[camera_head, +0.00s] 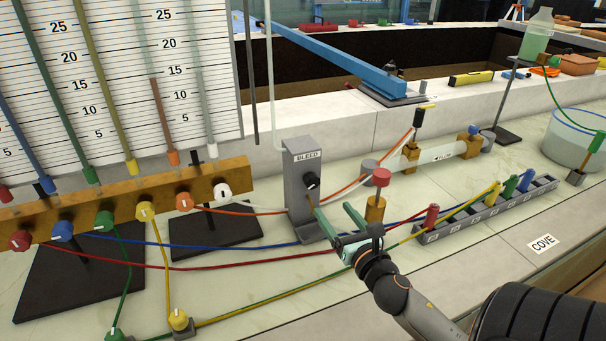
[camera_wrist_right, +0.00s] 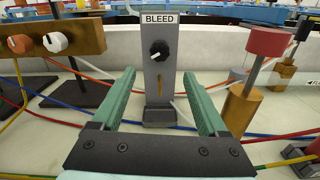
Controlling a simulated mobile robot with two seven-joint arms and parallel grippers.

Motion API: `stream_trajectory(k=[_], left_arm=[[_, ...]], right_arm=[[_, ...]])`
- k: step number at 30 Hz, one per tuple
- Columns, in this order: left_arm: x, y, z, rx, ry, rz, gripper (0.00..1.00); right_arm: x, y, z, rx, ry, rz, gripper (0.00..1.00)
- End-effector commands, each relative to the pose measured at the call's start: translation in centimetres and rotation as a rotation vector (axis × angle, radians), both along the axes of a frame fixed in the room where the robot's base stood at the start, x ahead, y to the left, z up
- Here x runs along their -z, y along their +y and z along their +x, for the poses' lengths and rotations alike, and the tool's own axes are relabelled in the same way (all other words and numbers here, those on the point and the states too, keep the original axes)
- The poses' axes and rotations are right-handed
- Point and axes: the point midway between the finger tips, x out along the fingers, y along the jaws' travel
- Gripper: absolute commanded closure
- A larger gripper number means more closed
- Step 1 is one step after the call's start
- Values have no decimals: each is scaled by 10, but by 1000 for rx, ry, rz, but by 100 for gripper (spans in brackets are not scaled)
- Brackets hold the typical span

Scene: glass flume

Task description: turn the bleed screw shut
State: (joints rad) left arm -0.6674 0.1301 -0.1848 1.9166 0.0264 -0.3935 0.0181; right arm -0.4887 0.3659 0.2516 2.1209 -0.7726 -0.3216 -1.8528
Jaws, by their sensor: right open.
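The bleed screw is a black round knob with a white pointer mark (camera_head: 312,180) on the front of an upright grey stand (camera_head: 303,222) labelled BLEED. In the right wrist view the knob (camera_wrist_right: 159,50) sits in the upper middle, its mark slanting to the lower left. My right gripper (camera_head: 334,216) has green fingers and is open and empty. It is in front of the stand, and in the wrist view its fingers (camera_wrist_right: 160,88) point toward the stand, below the knob and apart from it. My left gripper is not in view.
A brass post with a red cap (camera_head: 381,177) stands close right of the gripper. A brass manifold (camera_head: 130,200) with coloured knobs is to the left. Coloured tubes cross the bench around the stand. A grey rack (camera_head: 487,212) with coloured plugs lies to the right.

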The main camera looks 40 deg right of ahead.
Motion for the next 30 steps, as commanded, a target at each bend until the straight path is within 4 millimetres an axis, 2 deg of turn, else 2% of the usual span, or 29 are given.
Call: stream_trajectory(k=[5,8,21,30], left_arm=[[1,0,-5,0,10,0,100],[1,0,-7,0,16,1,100],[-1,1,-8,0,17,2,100],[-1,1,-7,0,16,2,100]], right_arm=[[-3,-3,10,-6,1,-35,24],[-3,-7,23,-5,1,-34,24],[-3,-30,94,-4,0,-27,24],[-1,-37,118,-5,3,-28,24]])
